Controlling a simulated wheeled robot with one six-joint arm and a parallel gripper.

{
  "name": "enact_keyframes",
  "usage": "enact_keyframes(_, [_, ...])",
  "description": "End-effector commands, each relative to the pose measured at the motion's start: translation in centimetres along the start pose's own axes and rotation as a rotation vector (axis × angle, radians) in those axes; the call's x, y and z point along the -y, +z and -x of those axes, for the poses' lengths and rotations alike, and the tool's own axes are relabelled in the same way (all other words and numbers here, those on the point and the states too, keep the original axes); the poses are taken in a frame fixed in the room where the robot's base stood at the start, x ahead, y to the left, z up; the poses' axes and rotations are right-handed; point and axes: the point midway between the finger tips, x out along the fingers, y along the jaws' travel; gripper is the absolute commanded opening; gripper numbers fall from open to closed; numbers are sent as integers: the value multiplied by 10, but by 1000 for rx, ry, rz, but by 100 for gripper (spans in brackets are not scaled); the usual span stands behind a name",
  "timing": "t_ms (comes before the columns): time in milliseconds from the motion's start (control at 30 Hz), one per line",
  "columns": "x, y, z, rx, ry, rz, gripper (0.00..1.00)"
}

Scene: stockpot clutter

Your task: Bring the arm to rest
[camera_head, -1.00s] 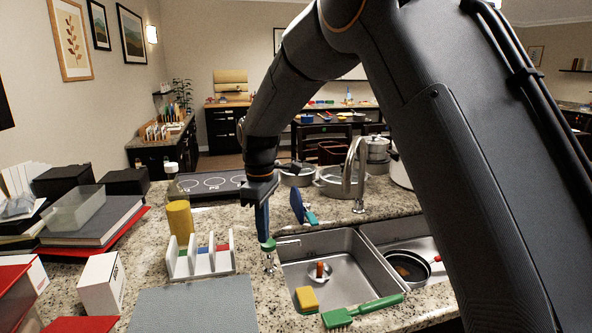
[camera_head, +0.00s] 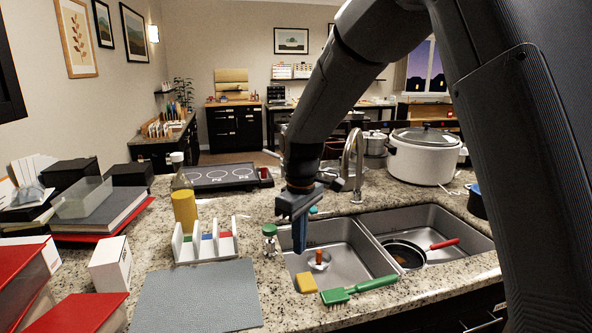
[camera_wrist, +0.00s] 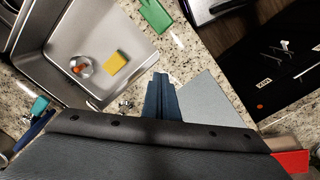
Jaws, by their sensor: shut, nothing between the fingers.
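My gripper (camera_head: 299,236) hangs from the arm, pointing down over the left part of the sink (camera_head: 346,246). Its blue fingers are together with nothing between them. In the wrist view the shut fingers (camera_wrist: 161,100) show at the middle, in front of the speckled counter and the grey mat. The gripper looks clear of the sink walls. It hides part of the left basin's back edge and whatever lies right behind it.
A yellow sponge (camera_head: 305,283) and a green brush (camera_head: 358,290) lie at the sink's front. A pan (camera_head: 405,254) is in the right basin. The faucet (camera_head: 357,165) stands close behind my gripper. A white cooker (camera_head: 423,155) stands at the back right. The grey mat (camera_head: 197,298) is bare.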

Motion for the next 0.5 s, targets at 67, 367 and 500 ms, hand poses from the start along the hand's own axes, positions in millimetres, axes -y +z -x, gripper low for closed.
enact_keyframes(67, [-5, 26, -9, -6, 5, -86, 0])
enact_keyframes(367, [4, 170, -60, -48, 36, -603, 0])
enact_keyframes(500, [24, 225, -82, -69, 48, -819, 0])
